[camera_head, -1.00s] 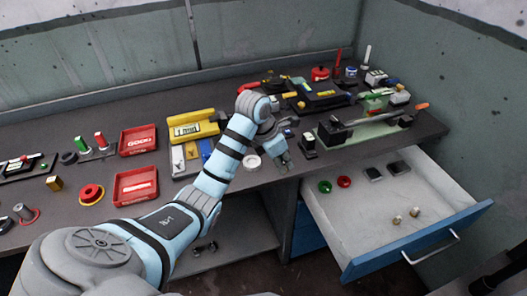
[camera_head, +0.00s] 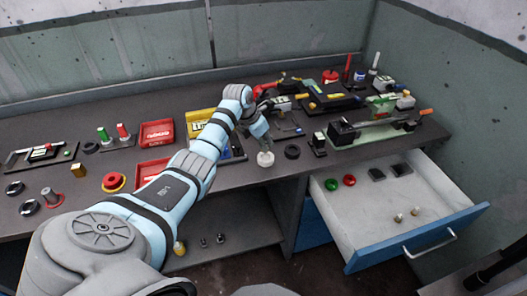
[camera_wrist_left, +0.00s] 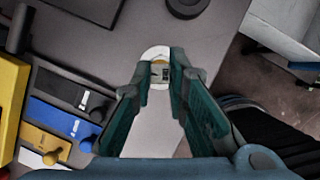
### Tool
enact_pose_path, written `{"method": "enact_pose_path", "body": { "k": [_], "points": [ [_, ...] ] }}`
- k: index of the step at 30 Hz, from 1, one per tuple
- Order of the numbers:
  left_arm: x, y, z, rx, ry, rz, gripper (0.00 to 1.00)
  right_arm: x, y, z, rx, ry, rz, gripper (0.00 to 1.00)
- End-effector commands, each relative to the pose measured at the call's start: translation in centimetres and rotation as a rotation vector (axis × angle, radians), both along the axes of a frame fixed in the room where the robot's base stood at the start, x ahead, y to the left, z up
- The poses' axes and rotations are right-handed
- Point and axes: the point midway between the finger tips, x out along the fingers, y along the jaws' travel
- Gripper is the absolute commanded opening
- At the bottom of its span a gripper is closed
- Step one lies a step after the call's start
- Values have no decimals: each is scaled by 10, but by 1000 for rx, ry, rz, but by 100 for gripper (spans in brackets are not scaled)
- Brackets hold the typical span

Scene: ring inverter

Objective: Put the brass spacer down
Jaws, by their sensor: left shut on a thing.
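My left gripper (camera_head: 264,143) points down at the bench top in the head view, right over a small round white dish (camera_head: 265,159). In the left wrist view, my left gripper (camera_wrist_left: 160,72) has its teal fingers closed around a small pale piece, which seems to be the brass spacer (camera_wrist_left: 159,75); its colour is hard to tell. The white dish (camera_wrist_left: 155,53) shows just behind the fingertips. I cannot tell whether the spacer touches it. The spacer is not clear in the head view. My right gripper is not in view.
A black ring (camera_head: 292,152) lies right of the dish. The bench's front edge is close by, and an open drawer (camera_head: 375,245) holds several small parts to the right. A tray with blue and yellow pieces (camera_wrist_left: 60,115) is on the left in the wrist view.

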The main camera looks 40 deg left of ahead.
Motion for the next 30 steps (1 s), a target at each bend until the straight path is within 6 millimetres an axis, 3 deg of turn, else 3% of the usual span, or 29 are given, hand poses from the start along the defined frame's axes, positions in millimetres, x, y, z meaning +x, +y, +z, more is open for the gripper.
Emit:
{"method": "enact_pose_path", "body": {
  "k": [3, 5, 14, 15, 19, 30],
  "points": [
    [-1, -1, -27, -1, 3, -1, 0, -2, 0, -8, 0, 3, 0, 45],
    [-1, 0, -34, 0, 3, 0, 0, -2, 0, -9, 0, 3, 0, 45],
    [0, 0, -35, 0, 2, 0, 0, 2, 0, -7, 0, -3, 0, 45],
    [-1, 0, -36, 0, 2, 0, 16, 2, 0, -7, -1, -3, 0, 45],
    [0, 0, -36, 0, 2, 0, 34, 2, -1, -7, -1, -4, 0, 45],
    [-1, 0, -30, 1, 1, -1, 34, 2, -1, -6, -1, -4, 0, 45]
  ]
}}
